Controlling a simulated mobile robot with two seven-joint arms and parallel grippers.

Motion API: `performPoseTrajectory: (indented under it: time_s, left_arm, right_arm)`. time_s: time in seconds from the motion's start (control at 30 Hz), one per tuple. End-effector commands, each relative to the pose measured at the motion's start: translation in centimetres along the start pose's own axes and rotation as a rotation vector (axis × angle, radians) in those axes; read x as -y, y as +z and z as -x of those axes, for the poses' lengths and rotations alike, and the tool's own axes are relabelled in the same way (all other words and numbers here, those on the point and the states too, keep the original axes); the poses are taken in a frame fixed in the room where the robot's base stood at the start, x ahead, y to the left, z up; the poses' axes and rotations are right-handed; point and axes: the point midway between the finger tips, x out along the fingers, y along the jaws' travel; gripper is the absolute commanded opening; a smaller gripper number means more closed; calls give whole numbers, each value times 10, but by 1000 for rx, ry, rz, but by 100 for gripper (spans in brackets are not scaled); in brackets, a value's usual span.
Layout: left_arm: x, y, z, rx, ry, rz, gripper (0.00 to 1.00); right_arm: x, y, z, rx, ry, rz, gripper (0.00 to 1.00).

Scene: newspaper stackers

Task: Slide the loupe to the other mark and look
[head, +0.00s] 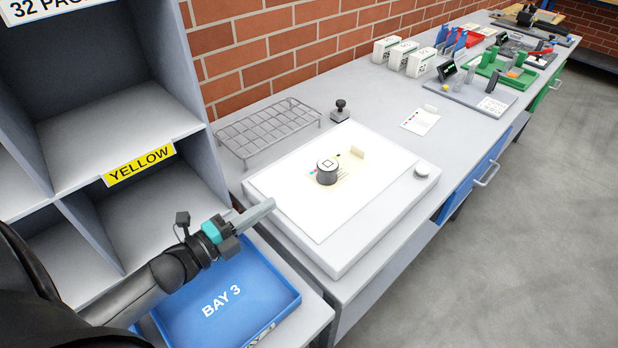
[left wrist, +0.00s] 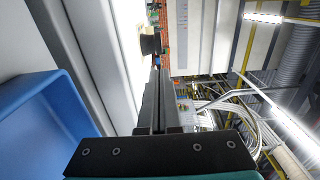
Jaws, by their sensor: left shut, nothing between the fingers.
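The loupe (head: 327,171), a short dark cylinder with a pale top bearing a square outline, stands upright on a printed cream sheet (head: 345,195). The sheet lies on the white light table (head: 375,225). Small coloured marks and a dark mark show on the sheet beside the loupe. My left gripper (head: 268,206) is shut and empty at the light table's left edge, to the left of the loupe and apart from it. In the left wrist view the closed fingers (left wrist: 154,85) point towards a dark object that looks like the loupe (left wrist: 150,44). My right gripper is not in view.
A blue BAY 3 tray (head: 225,300) lies below my left gripper. Grey pigeonholes with a YELLOW label (head: 139,166) rise at the left. A wire rack (head: 265,130) and a dark-knobbed stamp (head: 340,110) stand behind the light table.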

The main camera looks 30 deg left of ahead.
Motion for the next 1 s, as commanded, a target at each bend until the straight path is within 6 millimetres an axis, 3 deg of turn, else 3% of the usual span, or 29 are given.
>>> performPoseTrajectory:
  time_s: [0.6,1.0]
  left_arm:
    - [1,1,-94,1,-2,-2,0]
    - [0,0,-125,1,1,0,0]
  right_arm:
    - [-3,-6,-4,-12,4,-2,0]
    - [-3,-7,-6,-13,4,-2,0]
